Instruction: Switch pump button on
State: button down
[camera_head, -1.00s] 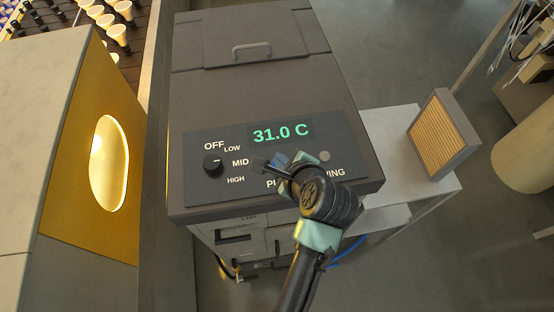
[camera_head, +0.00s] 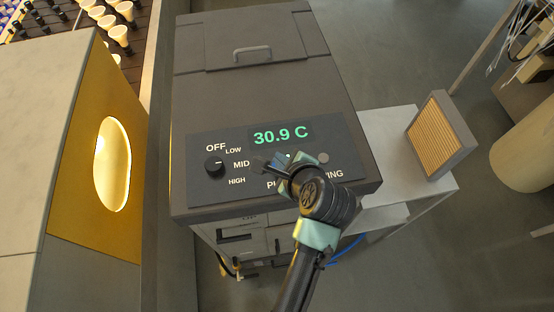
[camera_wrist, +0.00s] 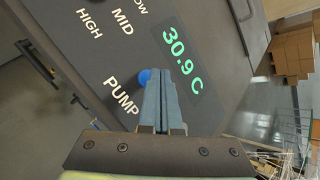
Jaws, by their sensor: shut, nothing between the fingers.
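The pump button is a round blue button (camera_wrist: 145,76) on the dark control panel (camera_head: 340,148), just above the PUMP label (camera_wrist: 122,97) in the wrist view. My gripper (camera_wrist: 163,76) is shut and empty, its fingertips right beside the button and covering part of it. I cannot tell whether the tips touch or press it. In the head view my gripper (camera_head: 287,157) is over the panel below the green display (camera_head: 281,135), which reads 30.9 C. My wrist hides the button and part of the labels there.
A black knob (camera_head: 214,167) sits left on the panel, its mark toward MID. A grey round button (camera_head: 323,158) is to the right. A yellow-fronted cabinet (camera_head: 85,160) stands left, a framed filter (camera_head: 441,135) on a white table (camera_head: 395,125) right.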

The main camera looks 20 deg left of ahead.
notch_tip(320, 180, up, 6)
jog(key=p, duration=0.7)
jog(key=shift+p, duration=0.3)
dwell(0.4)
jog(key=w+d+r+n+t+h+b, duration=0.1)
jog(key=w+d+r+n+t+b, duration=0.15)
jog(key=r, duration=0.45)
jog(key=w+d+r+n+t+h+b, duration=0.1)
jog(key=w+d+r+n+t+b, duration=0.2)
jog(key=r, duration=0.5)
jog(key=w+d+r+n+t+b, duration=0.25)
jog(key=w+r+n+t, duration=0.2)
jog(key=r, duration=0.25)
jog(key=s+d+r+n+t+h+b, duration=0.1)
jog(key=s+r+n+t+b, duration=0.1)
jog(key=s+r, duration=0.3)
jog(key=s+d+r+n+t+h+b, duration=0.2)
jog(key=s+r+n+t, duration=0.1)
jog(key=r, duration=0.8)
jog(key=s+d+r+n+t+h+b, duration=0.1)
jog(key=s+d+r+n+t+b, duration=0.1)
jog(key=s+r+t, duration=0.4)
notch_tip(320, 180, up, 3)
jog(key=shift+s+f+n+h, duration=0.1)
jog(key=shift+s+n+h, duration=0.2)
jog(key=shift+s+n, duration=0.1)
jog(key=shift+d, duration=0.1)
